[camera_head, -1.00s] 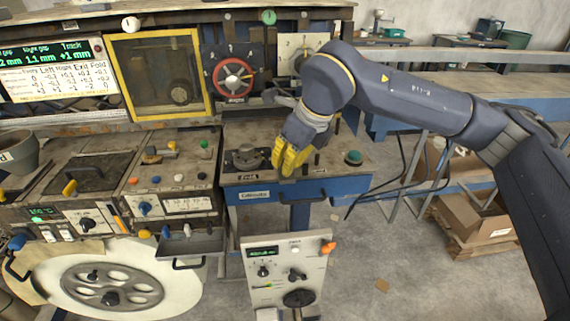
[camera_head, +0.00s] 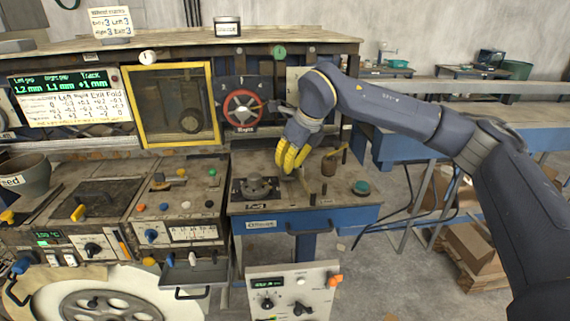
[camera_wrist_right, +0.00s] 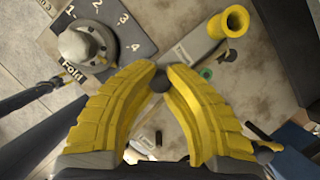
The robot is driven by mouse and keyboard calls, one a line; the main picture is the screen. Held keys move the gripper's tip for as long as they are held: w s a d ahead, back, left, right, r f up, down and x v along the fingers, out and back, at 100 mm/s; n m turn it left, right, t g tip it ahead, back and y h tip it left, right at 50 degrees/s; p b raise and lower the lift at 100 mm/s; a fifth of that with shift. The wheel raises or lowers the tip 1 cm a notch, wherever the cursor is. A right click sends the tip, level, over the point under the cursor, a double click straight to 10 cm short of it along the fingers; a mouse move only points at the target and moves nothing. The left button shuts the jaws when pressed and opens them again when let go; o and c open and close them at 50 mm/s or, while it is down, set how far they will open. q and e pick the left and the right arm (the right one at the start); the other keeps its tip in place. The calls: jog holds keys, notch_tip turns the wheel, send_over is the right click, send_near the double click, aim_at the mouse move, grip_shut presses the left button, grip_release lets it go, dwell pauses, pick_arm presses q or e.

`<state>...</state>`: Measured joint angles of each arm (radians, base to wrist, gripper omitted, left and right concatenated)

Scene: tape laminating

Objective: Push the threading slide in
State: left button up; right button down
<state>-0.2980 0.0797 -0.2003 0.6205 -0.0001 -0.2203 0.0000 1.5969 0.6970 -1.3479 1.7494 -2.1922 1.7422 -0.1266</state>
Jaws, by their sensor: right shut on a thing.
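My right gripper (camera_head: 291,168) is over the workbench top, just right of the dial marked Fold (camera_head: 258,187). In the right wrist view its yellow fingertips (camera_wrist_right: 158,78) meet around a small dark round knob (camera_wrist_right: 159,83). The knob looks like a handle of the threading slide, but the slide's body is not clearly visible. The Fold dial, with numbers on its plate, also shows in the right wrist view (camera_wrist_right: 86,45). My left gripper is not in view.
A brown cylinder (camera_head: 328,166) and a green button (camera_head: 361,187) stand right of my right gripper. A yellow flanged spool (camera_wrist_right: 230,22) is near it in the wrist view. The red handwheel (camera_head: 243,108) is behind, and a blue drawer (camera_head: 272,224) is below the bench top.

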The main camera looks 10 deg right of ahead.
jog(key=c, duration=1.5)
grip_release()
jog(key=shift+w+a+r, duration=0.1)
jog(key=shift+w+a, duration=0.05)
jog(key=shift+w, duration=0.3)
jog(key=shift+o, duration=1.3)
jog(key=shift+s, duration=0.1)
jog(key=v, duration=1.2)
jog(key=shift+s, duration=0.1)
